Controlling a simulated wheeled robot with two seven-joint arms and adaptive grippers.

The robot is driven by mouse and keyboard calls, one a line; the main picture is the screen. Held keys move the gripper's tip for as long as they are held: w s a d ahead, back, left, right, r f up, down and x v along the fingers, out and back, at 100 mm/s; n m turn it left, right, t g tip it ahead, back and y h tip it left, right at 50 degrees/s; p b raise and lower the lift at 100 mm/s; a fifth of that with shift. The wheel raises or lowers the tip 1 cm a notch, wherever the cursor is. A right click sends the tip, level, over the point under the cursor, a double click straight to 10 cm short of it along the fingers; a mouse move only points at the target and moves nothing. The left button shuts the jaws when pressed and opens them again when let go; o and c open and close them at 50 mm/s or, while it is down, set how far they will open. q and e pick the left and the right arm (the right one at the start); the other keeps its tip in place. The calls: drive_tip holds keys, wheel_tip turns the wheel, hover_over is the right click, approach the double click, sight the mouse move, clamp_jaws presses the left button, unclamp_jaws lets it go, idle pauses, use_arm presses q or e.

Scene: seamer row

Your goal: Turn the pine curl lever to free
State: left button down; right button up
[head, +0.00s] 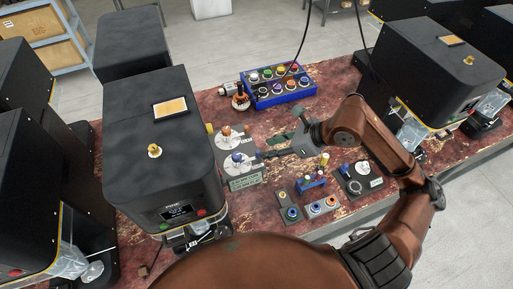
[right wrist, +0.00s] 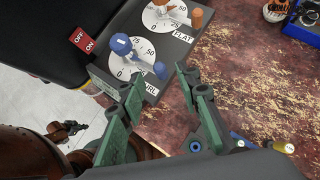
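The pine machine (head: 160,150) is the black box at left in the head view, with PINE on its display. Beside it are two round white dials with levers. My left gripper does not show.
A blue rack of colored pots (head: 278,88) stands behind my right gripper. Small colored fixtures (head: 312,185) and a dark dial plate (head: 358,178) sit in front. A red OFF/ON switch (right wrist: 83,41) is beside the dials. Another black machine (head: 435,65) is at right.

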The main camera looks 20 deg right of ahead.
sight(258, 151)
drive_tip(key=shift+p+x, duration=0.55)
drive_tip(key=shift+x, duration=2.5)
clamp_jaws()
